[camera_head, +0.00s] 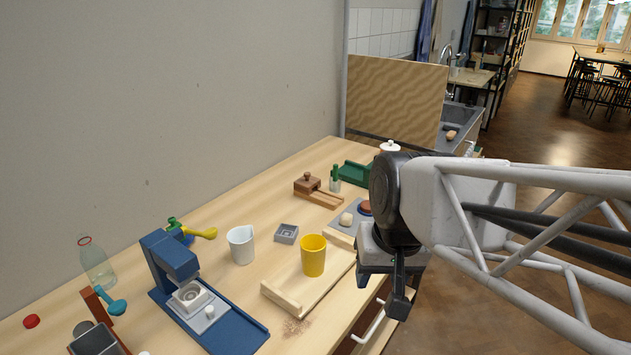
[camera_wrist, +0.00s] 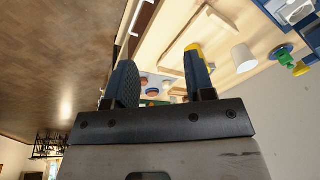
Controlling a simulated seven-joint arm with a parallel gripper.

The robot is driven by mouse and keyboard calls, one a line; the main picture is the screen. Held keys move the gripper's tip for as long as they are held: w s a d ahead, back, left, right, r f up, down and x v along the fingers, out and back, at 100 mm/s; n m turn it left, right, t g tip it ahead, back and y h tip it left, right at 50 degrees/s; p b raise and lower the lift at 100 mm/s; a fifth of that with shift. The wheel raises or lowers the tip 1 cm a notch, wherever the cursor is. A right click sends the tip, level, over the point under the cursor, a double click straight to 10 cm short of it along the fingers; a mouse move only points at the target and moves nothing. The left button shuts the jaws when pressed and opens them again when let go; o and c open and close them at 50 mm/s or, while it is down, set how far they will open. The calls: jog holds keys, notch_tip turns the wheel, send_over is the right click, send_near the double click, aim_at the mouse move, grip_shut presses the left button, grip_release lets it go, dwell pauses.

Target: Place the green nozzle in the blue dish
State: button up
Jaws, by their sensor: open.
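A small green piece (camera_head: 173,223), which looks like the green nozzle, is at the back of the bench near the wall. It is in or against a small blue item (camera_head: 184,238) that looks like the blue dish; I cannot tell which. A yellow knobbed piece (camera_head: 204,233) overlaps them. The same cluster shows at the right of the wrist view, with the green part (camera_wrist: 286,59) against blue. My gripper (camera_head: 385,285) is open and empty above the bench's front edge, well to the right of the cluster. Its spread fingers (camera_wrist: 160,75) show in the wrist view.
A white cup (camera_head: 241,245), a grey square dish (camera_head: 286,233) and a yellow cup (camera_head: 313,256) at a wooden tray (camera_head: 286,304) stand between. A blue stand (camera_head: 222,328), a teal knobbed piece (camera_head: 112,305) and a clear bottle (camera_head: 97,264) are left. Wooden and green holders are farther back.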

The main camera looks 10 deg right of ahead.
jog(key=shift+s+d+f+n+h, duration=0.25)
jog(key=shift+s+d, duration=0.25)
jog(key=shift+s, duration=0.3)
jog(key=shift+s+d+f+n+h, duration=0.1)
jog(key=shift+s+d+n+h, duration=0.15)
jog(key=shift+s+d, duration=0.4)
jog(key=shift+s+a, duration=0.15)
